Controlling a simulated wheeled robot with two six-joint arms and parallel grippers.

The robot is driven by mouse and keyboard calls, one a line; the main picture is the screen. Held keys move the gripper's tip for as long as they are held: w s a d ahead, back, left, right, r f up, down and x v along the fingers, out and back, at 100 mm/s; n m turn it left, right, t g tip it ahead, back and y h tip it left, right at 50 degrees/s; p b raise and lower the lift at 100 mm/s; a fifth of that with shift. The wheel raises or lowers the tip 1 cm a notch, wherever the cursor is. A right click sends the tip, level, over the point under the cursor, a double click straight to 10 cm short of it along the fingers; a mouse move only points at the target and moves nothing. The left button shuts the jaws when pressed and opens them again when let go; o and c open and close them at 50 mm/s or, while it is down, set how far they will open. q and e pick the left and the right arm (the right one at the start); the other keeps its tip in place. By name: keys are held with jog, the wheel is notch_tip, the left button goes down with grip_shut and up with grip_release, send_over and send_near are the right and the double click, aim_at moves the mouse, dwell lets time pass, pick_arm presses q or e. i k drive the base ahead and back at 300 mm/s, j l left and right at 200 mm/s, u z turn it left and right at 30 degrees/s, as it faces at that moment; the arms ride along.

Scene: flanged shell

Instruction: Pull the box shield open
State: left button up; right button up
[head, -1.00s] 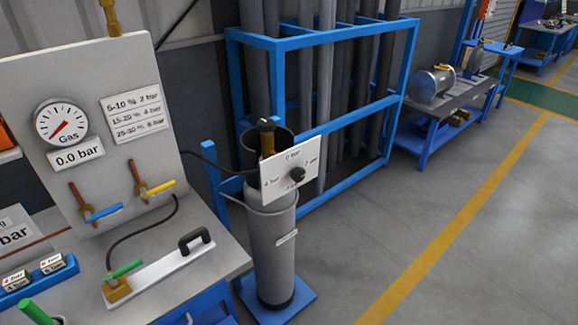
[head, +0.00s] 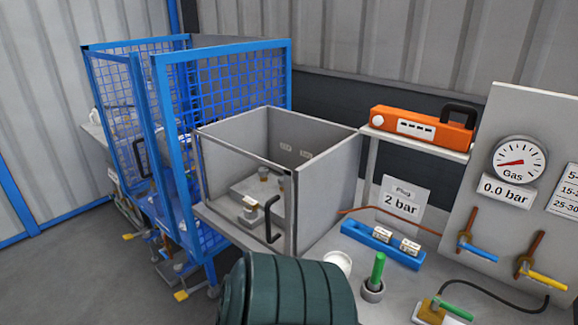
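The grey box (head: 325,160) stands on the bench, left of centre, with its top open. Its shield (head: 245,153) is a see-through front panel in a thin grey frame, and it appears shut across the front. A black bar handle (head: 270,220) stands upright near the shield's right edge. Behind the panel, a small block with metal fittings (head: 252,208) shows inside the box. Neither of my grippers is in view, and nothing is seen touching the handle.
A blue mesh cage (head: 222,85) stands left of the box. Right of the box are a blue tray (head: 382,244), a green-handled tool (head: 377,272) in a cup, and a gauge panel (head: 520,200). An orange case (head: 420,128) sits on a shelf above. Floor at lower left is clear.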

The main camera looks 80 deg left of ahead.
aim_at(288, 200)
jog(key=u, duration=3.1)
